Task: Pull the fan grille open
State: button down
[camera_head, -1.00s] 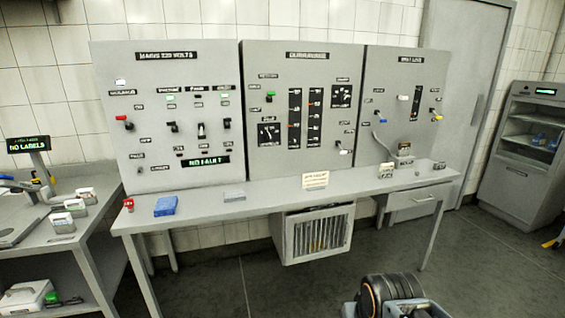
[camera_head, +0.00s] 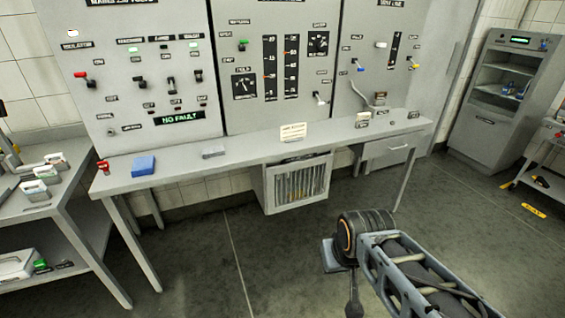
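The fan grille (camera_head: 300,183) is a pale frame with upright slats on the front of a grey box under the bench. It looks closed against the box, though its edges are too small to judge exactly. My arm rises from the bottom right to a thick black joint, in front of and to the right of the grille with floor between them. My gripper's fingers cannot be made out in this view. Nothing is seen touching the grille.
The grey bench (camera_head: 240,160) runs above the grille, with control panels (camera_head: 275,70) behind it. A blue block (camera_head: 144,166) and a small sign (camera_head: 293,132) sit on top. A bench leg (camera_head: 405,180) stands right of the grille. The floor (camera_head: 235,255) in front is clear.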

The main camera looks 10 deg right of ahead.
aim_at(327, 160)
jog(key=u, duration=0.2)
jog(key=i, duration=1.25)
jog(key=z, duration=0.05)
